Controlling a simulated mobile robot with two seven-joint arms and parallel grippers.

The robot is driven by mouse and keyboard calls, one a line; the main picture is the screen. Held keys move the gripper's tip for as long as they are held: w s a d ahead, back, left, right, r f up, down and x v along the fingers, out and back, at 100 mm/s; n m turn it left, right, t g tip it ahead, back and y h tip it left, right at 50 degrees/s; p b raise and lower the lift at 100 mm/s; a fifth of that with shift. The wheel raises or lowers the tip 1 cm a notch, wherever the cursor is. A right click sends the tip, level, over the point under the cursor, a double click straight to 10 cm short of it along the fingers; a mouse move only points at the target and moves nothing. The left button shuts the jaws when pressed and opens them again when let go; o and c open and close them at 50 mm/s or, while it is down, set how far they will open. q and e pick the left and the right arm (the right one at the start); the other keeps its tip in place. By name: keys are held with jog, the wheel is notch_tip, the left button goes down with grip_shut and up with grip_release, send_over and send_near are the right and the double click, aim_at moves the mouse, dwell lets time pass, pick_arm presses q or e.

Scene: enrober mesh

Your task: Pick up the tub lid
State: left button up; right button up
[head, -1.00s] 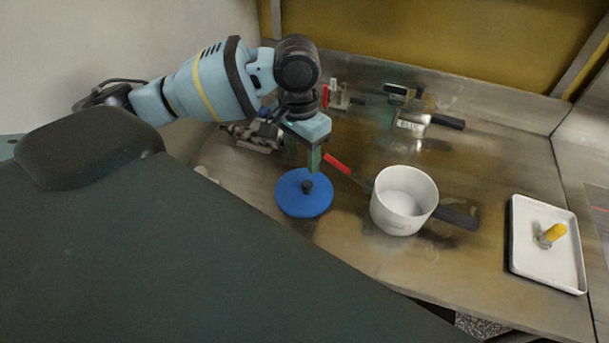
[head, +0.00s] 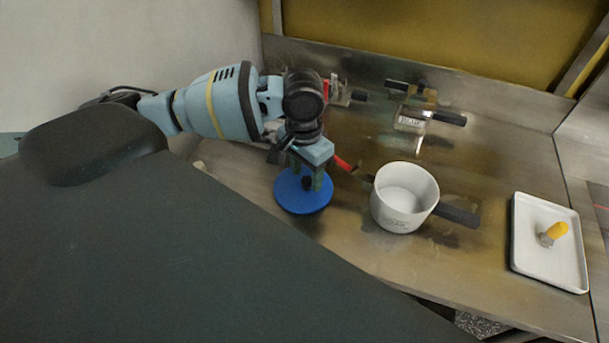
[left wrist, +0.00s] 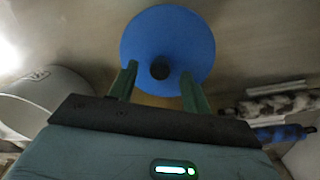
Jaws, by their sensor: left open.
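The tub lid (head: 303,203) is a round blue disc with a dark knob (head: 307,183) at its centre. It lies flat on the steel counter, left of the white tub. My left gripper (head: 308,180) is over the lid, its fingers pointing down. In the left wrist view the lid (left wrist: 168,40) fills the top middle, and its dark knob (left wrist: 160,70) shows between the two open green fingers, with gaps on both sides. I cannot tell whether the fingertips touch the lid. My right gripper is not in view.
A white tub (head: 403,205) stands right of the lid, with a red-handled tool (head: 343,163) and a dark handle (head: 457,215) beside it. A white tray (head: 540,270) with a yellow-topped item (head: 554,234) is far right. Tools (head: 412,122) lie along the back wall.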

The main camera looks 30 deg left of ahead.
pick_arm(q)
jog(key=shift+f, duration=0.6)
grip_shut()
jog(key=shift+r, duration=0.1)
jog(key=shift+r, duration=0.4)
jog(key=r, duration=0.3)
jog(key=shift+s+d, duration=0.1)
jog(key=shift+d, duration=0.15)
jog(key=s+d+r+p, duration=0.1)
jog(key=s+d, duration=0.7)
jog(key=d, duration=0.5)
jog(key=shift+d, duration=0.15)
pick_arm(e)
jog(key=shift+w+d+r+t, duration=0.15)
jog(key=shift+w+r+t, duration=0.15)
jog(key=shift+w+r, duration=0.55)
